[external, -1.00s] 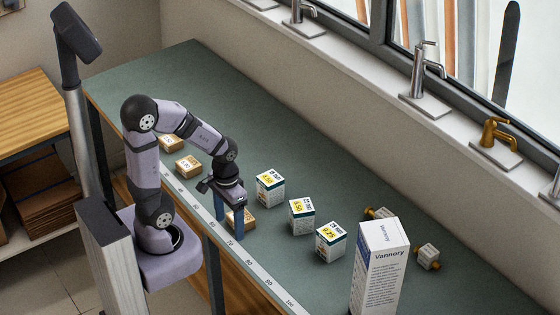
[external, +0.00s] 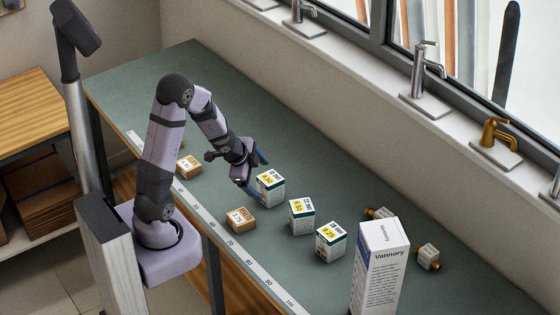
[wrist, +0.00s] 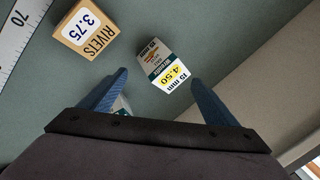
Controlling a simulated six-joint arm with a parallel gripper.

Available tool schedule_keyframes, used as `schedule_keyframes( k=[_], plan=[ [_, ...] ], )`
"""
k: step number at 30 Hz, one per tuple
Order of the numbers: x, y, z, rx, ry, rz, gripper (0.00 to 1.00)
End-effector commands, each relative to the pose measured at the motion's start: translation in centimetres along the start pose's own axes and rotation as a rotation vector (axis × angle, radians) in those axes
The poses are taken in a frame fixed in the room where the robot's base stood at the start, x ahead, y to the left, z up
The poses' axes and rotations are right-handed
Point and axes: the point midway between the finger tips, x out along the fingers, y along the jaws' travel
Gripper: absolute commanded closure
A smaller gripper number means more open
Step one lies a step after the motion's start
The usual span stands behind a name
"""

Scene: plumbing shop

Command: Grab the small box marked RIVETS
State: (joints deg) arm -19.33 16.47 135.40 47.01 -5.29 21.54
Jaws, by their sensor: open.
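The RIVETS box is a small tan carton with a white 3.75 label. It lies on the green bench beside the ruler in the external view (external: 240,219) and at upper left in the wrist view (wrist: 86,28). My gripper (external: 254,171) is open and empty, its blue fingers above and behind the RIVETS box, close to a white-and-green box (external: 270,189). In the wrist view, the RIVETS box lies beyond and left of my fingers (wrist: 158,82), not between them. I cannot tell whether a finger touches the white-and-green box.
Two more white-and-green boxes (external: 302,217) (external: 330,242) stand to the right, before a tall Vannory carton (external: 379,267). Another tan box (external: 188,167) lies at left near the ruler (external: 262,269).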

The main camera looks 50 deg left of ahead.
Motion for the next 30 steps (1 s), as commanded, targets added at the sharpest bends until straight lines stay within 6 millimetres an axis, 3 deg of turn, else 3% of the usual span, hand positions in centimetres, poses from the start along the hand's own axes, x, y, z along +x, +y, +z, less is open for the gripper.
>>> schedule_keyframes(
  k=[3, 7, 11, 16, 19, 22, 30],
  plan=[
    [2.0, -1.1, -0.9, 0.234, 0.161, -0.008, 0.17],
    [3.0, 0.1, -2.3, 0.468, 0.376, -0.001, 0.17],
    [2.4, 3.3, -3.0, 0.653, 0.635, 0.018, 0.17],
    [-0.9, 8.5, -2.2, 0.720, 0.992, 0.029, 0.17],
    [-3.0, 10.7, -1.1, 0.615, 1.157, 0.012, 0.17],
    [-3.8, 11.7, 0.2, 0.392, 1.236, -0.024, 0.17],
    [-0.3, 11.8, 5.0, -0.382, 1.131, -0.130, 0.17]
  ],
)
